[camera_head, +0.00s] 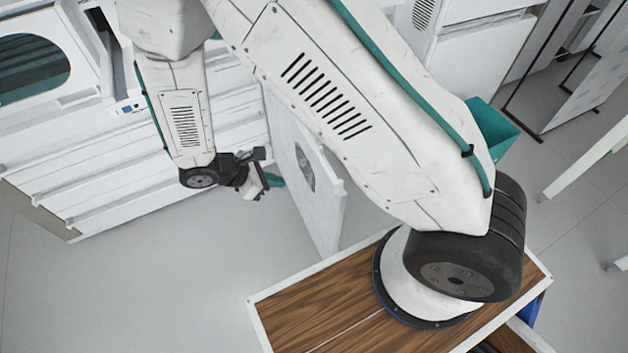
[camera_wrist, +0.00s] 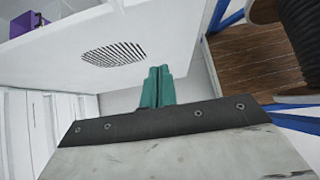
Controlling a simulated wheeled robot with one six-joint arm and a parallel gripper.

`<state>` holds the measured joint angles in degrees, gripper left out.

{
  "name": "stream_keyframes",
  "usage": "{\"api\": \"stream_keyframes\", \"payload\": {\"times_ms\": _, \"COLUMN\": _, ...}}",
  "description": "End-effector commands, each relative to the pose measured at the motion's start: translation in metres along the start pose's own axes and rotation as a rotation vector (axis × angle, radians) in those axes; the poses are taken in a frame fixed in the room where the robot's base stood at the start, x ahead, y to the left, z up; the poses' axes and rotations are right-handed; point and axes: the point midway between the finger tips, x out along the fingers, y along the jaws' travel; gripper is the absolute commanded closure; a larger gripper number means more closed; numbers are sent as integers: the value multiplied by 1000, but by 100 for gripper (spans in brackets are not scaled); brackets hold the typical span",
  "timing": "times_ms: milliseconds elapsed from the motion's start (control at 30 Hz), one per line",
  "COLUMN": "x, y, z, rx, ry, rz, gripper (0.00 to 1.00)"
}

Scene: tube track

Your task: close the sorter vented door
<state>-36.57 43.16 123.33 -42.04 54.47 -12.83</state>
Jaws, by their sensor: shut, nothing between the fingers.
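The vented door (camera_head: 318,195) is a white panel standing open, out from the white sorter cabinet (camera_head: 110,170). A dark oval vent marks its face. In the wrist view the door (camera_wrist: 185,35) fills the upper part, with the slotted vent (camera_wrist: 113,54) left of centre. My gripper (camera_head: 273,181) is on the left, vented side of the door, close to it. Its teal fingers (camera_wrist: 157,86) are together and empty, below and right of the vent in the wrist view. I cannot tell whether they touch the door.
Grey floor (camera_head: 190,270) is clear left of the door. My wooden-topped base stands close to the door's lower end. A teal bin (camera_head: 490,128) and white cabinets (camera_head: 475,45) are at the right. A purple object (camera_wrist: 25,22) shows beyond the door.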

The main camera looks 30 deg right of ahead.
Motion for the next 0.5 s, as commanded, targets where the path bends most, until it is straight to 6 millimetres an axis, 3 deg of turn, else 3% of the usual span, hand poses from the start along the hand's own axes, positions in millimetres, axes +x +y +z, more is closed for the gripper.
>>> {"api": "stream_keyframes", "payload": {"times_ms": 500, "x": 99, "y": -1, "z": 2, "rx": 3, "ry": 1, "rz": -6, "gripper": 100}}
